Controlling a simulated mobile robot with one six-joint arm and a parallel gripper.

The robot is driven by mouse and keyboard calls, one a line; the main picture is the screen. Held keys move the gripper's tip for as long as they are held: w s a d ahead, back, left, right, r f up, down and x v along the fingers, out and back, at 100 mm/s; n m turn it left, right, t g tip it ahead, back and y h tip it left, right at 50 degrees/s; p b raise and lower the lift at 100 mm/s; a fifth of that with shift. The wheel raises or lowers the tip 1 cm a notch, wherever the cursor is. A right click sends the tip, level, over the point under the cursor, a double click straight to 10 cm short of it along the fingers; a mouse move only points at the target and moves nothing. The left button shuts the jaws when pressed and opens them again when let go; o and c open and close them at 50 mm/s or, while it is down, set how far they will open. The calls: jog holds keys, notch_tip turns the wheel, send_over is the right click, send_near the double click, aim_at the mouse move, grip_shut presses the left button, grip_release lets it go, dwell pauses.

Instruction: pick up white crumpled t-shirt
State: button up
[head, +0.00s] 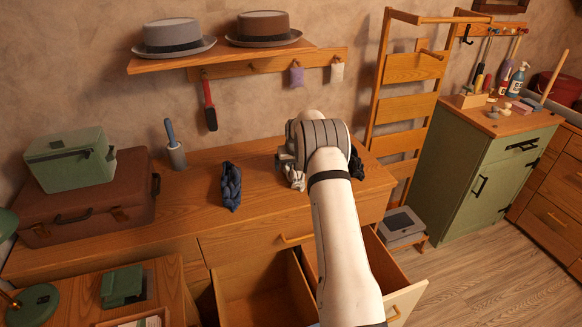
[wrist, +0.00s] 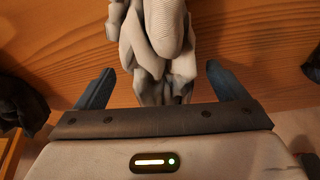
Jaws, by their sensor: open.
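The white crumpled t-shirt (wrist: 150,45) lies on the wooden dresser top, at the top middle of the wrist view. In the head view only a small part of the white t-shirt (head: 296,180) shows beside my arm, which hides the rest. My gripper (wrist: 155,85) is open in the wrist view, with one dark blue finger on each side of the shirt's near part. The cloth lies between the fingers, and I cannot tell whether they touch it.
A dark blue crumpled cloth (head: 231,186) lies left of my arm on the dresser (head: 190,215). A dark item (head: 357,163) lies just right of it. A brown suitcase (head: 90,200) with a green box (head: 70,158) stands at the left. Open drawers (head: 255,290) jut out below.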

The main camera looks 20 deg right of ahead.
jog(key=c, duration=1.1)
